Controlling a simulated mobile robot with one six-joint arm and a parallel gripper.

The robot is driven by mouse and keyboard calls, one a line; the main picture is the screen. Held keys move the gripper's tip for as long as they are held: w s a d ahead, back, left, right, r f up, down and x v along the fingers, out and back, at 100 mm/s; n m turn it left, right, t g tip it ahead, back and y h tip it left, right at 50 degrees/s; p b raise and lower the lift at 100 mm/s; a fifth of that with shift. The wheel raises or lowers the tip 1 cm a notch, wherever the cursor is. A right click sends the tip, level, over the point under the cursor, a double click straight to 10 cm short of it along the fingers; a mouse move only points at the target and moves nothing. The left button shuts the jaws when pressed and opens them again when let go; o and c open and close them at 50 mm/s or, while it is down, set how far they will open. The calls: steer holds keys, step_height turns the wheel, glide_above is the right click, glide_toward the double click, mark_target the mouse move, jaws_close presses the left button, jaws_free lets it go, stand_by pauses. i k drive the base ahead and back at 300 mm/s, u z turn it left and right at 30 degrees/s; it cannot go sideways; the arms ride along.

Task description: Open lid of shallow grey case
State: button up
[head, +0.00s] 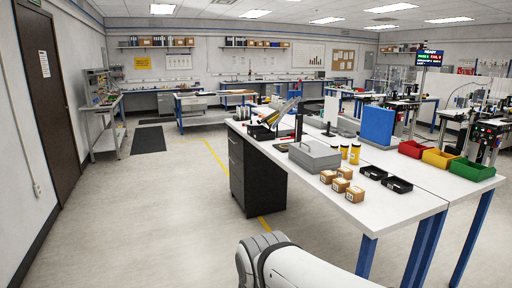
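A grey case (314,156) sits on the near white table, left of the middle of its top. Its top looks closed, with a small raised part on it. It is small in this view, so I cannot make out a latch or the lid seam. A white and grey link of my arm shows at the bottom of the head view, on the near side of the table and apart from the case. My gripper is not in view.
Several small brown boxes (341,185), black trays (374,172) and yellow bottles (354,153) stand near the case. A blue panel (377,126) stands behind. Red (412,149), yellow (439,159) and green (472,170) bins line the right.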

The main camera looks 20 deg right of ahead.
mark_target(315, 155)
steer(key=z, duration=0.25)
steer(key=i, duration=0.6)
steer(key=z, duration=0.75)
steer(key=i, duration=2.15)
steer(key=z, duration=0.2)
